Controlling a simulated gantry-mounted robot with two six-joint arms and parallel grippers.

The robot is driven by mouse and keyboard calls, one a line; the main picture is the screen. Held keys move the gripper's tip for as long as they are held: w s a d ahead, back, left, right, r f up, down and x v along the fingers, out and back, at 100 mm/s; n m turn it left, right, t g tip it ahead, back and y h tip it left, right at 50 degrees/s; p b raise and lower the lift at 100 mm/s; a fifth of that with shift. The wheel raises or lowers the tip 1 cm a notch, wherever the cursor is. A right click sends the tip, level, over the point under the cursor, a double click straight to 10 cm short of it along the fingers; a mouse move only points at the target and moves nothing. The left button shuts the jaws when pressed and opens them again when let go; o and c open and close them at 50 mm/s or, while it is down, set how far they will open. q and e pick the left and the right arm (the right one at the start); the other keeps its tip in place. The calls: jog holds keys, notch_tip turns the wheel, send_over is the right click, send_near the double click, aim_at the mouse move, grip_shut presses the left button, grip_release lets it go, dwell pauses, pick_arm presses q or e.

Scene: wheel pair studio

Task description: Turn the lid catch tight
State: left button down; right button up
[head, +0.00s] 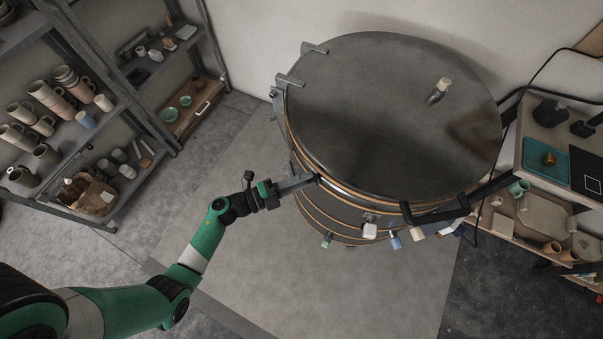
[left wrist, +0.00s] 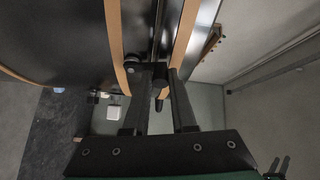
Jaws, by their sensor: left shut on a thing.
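The round kiln lid (head: 390,110) lies flat and closed on top of the kiln. The lid catch is at the kiln's front left rim, mostly hidden by my gripper in the head view. My left gripper (head: 314,180) reaches in from the left to this rim. In the left wrist view, my left gripper (left wrist: 162,76) is shut on the dark lid catch (left wrist: 160,88), between two tan bands on the kiln's side. How tight the catch is cannot be told. My right gripper is not in view.
A black lid handle (head: 436,212) sticks out at the front right. Small tagged pieces, one a white block (head: 370,231), hang on the kiln's side. A pottery shelf (head: 75,110) stands left and a workbench (head: 545,125) right. The floor in front is clear.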

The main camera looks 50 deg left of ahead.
pick_arm(q)
jog(key=shift+d+r+m, duration=0.15)
jog(key=shift+r+m, duration=0.05)
jog(key=shift+m, duration=0.2)
jog(key=c, duration=0.8)
grip_release()
jog(key=shift+o, duration=0.2)
jog(key=shift+f, duration=0.1)
jog(key=v, duration=1.1)
jog(key=shift+s, duration=0.3)
